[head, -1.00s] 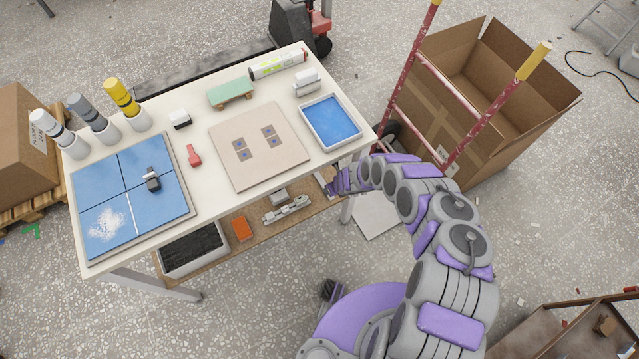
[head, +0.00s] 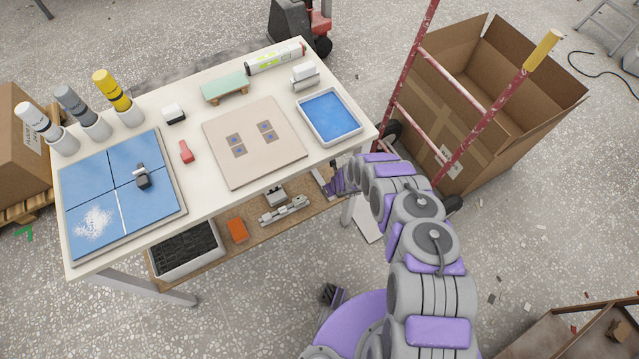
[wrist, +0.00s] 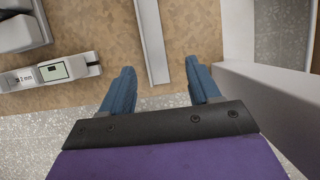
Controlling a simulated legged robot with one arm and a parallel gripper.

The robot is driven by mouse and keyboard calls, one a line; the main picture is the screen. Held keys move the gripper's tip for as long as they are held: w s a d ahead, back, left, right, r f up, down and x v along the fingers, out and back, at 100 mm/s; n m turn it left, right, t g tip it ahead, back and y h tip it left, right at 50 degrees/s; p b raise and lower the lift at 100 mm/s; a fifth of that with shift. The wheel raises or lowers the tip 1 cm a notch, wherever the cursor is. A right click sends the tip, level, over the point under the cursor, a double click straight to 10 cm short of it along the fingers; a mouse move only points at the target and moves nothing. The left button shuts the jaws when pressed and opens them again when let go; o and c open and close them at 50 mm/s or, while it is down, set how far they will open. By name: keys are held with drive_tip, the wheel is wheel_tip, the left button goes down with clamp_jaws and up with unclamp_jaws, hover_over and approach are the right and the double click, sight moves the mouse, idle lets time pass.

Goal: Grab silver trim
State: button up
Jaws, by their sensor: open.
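A long silver trim strip (wrist: 152,38) lies on the brown lower shelf in the wrist view, and its near end sits between and a little beyond my fingertips. My gripper (wrist: 160,66) is open, with one blue finger on each side of the strip's line, and nothing is held. In the head view, my gripper (head: 336,179) is low at the right end of the table, by the lower shelf. The strip is partly hidden there by the gripper and the tabletop.
The white table (head: 230,200) overhangs the lower shelf (head: 250,231). A table leg (head: 348,211) stands close to my gripper. A grey level-like tool (head: 285,210) and an orange block (head: 237,230) lie on the shelf. A red ladder-like frame (head: 452,87) stands right of the table.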

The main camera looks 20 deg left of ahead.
sight(321, 181)
drive_tip(key=b+x, duration=0.2)
drive_tip(key=b, duration=0.1)
drive_tip(key=shift+s+f, duration=0.2)
drive_tip(key=shift+f, duration=0.05)
drive_tip(key=shift+w+a+f+b, duration=0.2)
drive_tip(key=shift+a+f+b, duration=0.6)
drive_tip(key=shift+b, duration=0.45)
drive_tip(key=shift+w+d+f+b, duration=0.1)
drive_tip(key=shift+w+f+b, duration=0.05)
drive_tip(key=shift+f+b, duration=0.15)
drive_tip(key=shift+d+r, duration=0.1)
drive_tip(key=shift+d, duration=0.1)
drive_tip(key=shift+c, duration=0.3)
drive_tip(key=c, duration=1.1)
